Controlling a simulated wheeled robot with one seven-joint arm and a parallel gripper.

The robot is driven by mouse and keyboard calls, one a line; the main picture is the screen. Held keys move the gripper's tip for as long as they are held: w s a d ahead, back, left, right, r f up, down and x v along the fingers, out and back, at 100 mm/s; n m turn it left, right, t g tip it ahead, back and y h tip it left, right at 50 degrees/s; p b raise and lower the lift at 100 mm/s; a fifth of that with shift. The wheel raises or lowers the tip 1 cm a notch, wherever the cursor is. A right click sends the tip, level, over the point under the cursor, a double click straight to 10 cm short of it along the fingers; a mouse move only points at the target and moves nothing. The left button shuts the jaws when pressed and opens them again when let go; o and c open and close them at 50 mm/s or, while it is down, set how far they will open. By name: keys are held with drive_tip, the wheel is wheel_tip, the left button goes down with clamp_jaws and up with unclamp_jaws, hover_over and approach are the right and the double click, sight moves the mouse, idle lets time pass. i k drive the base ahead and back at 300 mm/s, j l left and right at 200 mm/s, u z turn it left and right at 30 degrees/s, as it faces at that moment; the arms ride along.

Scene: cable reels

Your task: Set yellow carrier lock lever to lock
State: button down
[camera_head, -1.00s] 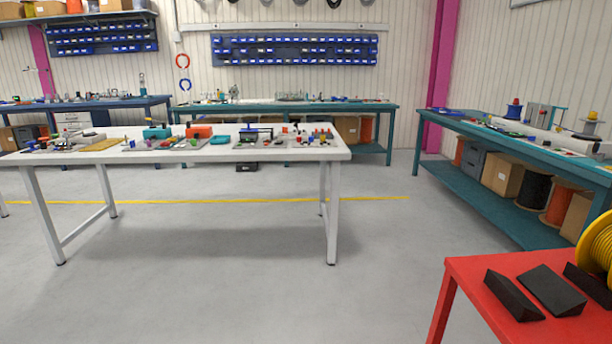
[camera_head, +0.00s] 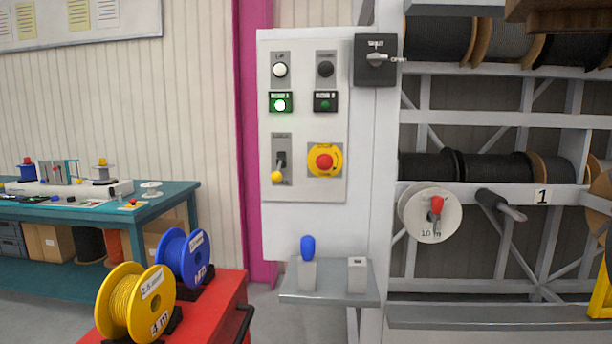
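A switch lever with a yellow knob (camera_head: 277,176) is on the lower left of a grey control panel (camera_head: 300,195). It points down, and its label is too small to read. A yellow part (camera_head: 602,290), perhaps of a carrier, is cut off at the right edge. I cannot tell whether either is the named lock lever, and no lock marking is readable. My gripper is not in view.
A black box with a rotary handle (camera_head: 376,59) is at the panel's top right. A blue-knobbed lever (camera_head: 308,247) stands on a grey shelf (camera_head: 328,297). A cable reel rack (camera_head: 480,118) fills the right. A red table (camera_head: 228,300) with yellow and blue reels is front left.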

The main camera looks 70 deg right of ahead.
sight(277, 177)
drive_tip(key=z, duration=0.95)
drive_tip(key=i, duration=0.1)
